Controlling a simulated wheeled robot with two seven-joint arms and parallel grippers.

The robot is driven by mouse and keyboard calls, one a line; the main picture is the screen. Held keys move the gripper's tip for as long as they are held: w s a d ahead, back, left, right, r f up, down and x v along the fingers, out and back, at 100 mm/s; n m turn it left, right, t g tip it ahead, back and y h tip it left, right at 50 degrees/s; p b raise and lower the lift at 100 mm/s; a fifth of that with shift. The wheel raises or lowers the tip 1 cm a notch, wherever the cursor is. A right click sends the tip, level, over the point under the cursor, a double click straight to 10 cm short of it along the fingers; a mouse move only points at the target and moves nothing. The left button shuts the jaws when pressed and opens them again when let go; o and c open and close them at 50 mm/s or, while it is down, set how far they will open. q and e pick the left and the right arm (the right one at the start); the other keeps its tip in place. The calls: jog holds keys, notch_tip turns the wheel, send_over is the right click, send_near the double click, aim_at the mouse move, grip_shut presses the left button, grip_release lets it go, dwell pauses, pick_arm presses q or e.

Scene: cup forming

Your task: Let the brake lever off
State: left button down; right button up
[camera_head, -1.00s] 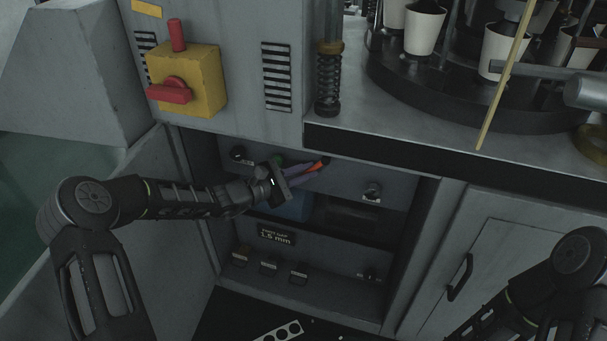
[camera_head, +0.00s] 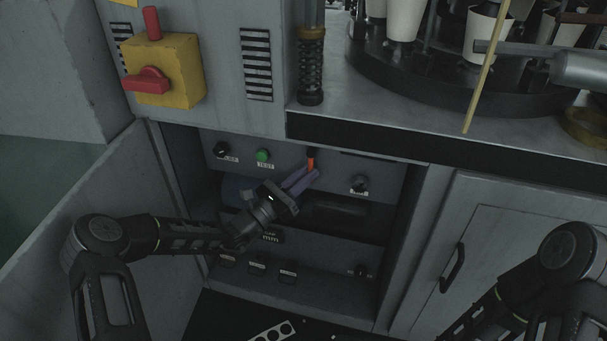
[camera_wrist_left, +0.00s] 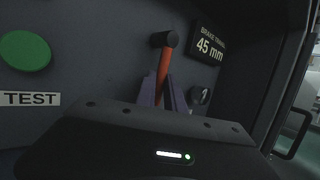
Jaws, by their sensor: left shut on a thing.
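The brake lever (camera_head: 311,162) is an orange-red bar with a black end, on the panel inside the open cabinet. In the left wrist view the lever (camera_wrist_left: 163,67) stands nearly upright, its black knob at the top. My left gripper (camera_head: 309,174) is shut on the lever, with its purple fingers on either side of the orange bar. In the left wrist view the fingers (camera_wrist_left: 164,95) rise behind the gripper's dark body, which hides the lever's lower part. My right arm shows at the lower right; its gripper is not identifiable.
A green TEST button (camera_head: 263,155) and black knobs (camera_head: 359,184) sit on the same panel. A sign (camera_wrist_left: 207,48) reads 45 mm beside the lever. The open cabinet door (camera_head: 110,200) stands left of my left arm. A yellow switch box (camera_head: 180,72) is above.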

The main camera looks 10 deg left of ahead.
pick_arm(q)
jog(key=shift+d, duration=0.1)
dwell(0.3)
jog(key=c, duration=1.4)
grip_release()
jog(key=shift+c, duration=0.2)
notch_tip(320, 180, up, 10)
jog(key=p, duration=0.2)
jog(key=shift+f, duration=0.1)
